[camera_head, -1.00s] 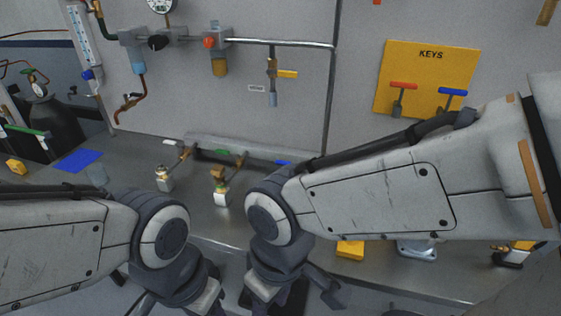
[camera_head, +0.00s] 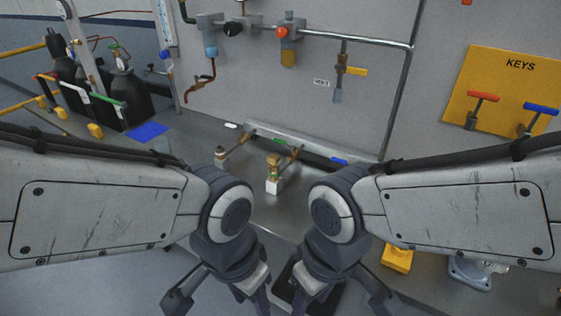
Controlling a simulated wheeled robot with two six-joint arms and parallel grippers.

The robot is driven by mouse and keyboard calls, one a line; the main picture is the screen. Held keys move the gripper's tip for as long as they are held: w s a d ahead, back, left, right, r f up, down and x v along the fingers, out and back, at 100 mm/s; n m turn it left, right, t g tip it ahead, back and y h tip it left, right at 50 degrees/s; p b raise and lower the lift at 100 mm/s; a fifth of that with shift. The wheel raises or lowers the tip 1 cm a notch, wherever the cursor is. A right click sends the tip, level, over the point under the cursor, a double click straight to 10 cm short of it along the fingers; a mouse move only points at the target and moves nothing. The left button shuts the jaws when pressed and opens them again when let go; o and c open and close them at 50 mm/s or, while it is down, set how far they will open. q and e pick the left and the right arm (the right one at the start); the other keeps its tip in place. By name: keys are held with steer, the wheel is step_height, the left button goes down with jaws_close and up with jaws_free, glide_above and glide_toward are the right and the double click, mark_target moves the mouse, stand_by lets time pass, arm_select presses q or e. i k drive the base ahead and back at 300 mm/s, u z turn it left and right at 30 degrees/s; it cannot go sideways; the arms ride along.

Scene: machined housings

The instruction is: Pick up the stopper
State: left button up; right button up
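I cannot pick out a stopper for certain in the head view. Two small brass fittings on pale blocks stand on the grey bench (camera_head: 205,185): one at the left (camera_head: 221,156), one nearer the middle (camera_head: 273,174). My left gripper (camera_head: 216,302) is at the bottom edge, left of centre, pointing down with its fingers spread and nothing seen between them. My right gripper (camera_head: 342,302) is beside it, right of centre, also spread and with nothing seen in it. Both are in front of the bench edge. My forearms hide parts of the bench.
A blue mat (camera_head: 147,131) lies on the bench at left, near dark cylinders (camera_head: 128,92). A yellow block (camera_head: 397,259) and a grey metal flange (camera_head: 470,273) lie at right. A yellow KEYS board (camera_head: 500,90) and pipework (camera_head: 380,43) are on the back wall.

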mark_target(272, 159)
steer(key=u, duration=1.6)
steer(key=i, duration=2.2)
steer(key=z, duration=3.2)
